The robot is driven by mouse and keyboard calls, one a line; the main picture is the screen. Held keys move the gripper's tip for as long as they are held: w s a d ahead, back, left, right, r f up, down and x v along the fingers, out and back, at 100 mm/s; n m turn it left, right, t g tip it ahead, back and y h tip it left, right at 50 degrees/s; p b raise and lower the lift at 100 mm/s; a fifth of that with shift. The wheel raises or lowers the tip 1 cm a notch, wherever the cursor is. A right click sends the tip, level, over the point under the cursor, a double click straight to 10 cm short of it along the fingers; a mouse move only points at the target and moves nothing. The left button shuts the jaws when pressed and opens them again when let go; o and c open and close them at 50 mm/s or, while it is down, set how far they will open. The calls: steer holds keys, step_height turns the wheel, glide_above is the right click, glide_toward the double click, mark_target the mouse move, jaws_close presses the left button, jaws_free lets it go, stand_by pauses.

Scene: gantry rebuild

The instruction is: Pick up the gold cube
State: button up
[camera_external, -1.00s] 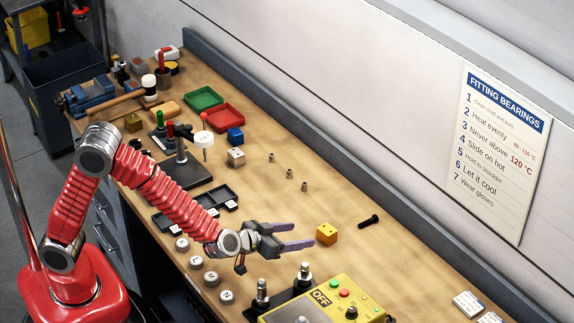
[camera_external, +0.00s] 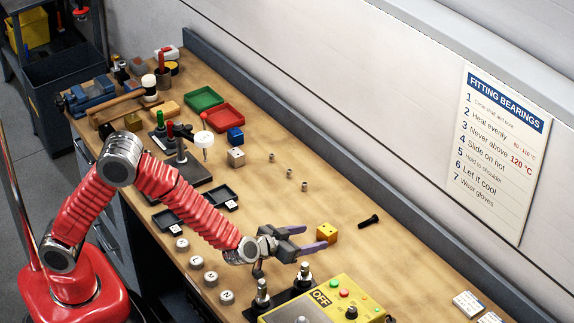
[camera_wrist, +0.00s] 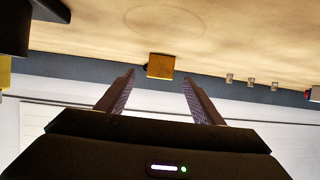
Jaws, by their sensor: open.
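The gold cube (camera_external: 326,233) rests on the wooden bench at the right of my gripper (camera_external: 312,239). In the wrist view the cube (camera_wrist: 161,66) shows ahead of my gripper (camera_wrist: 157,76), between the lines of its two fingers. My gripper is open and empty, with its purple fingers pointing toward the cube. In the external view the fingertips look very close to the cube. I cannot tell whether they touch it.
A yellow control box (camera_external: 325,298) marked OFF stands in front of the cube, beside metal posts. A black bolt (camera_external: 369,221) lies to the right of the cube. A white cube (camera_external: 236,157) and a blue cube (camera_external: 235,136) sit farther back.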

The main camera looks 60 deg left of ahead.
mark_target(322, 235)
steer(key=shift+x, duration=1.55)
steer(key=shift+w, duration=0.1)
steer(key=shift+x, duration=2.5)
steer(key=shift+c, duration=0.5)
steer(key=c, duration=1.2)
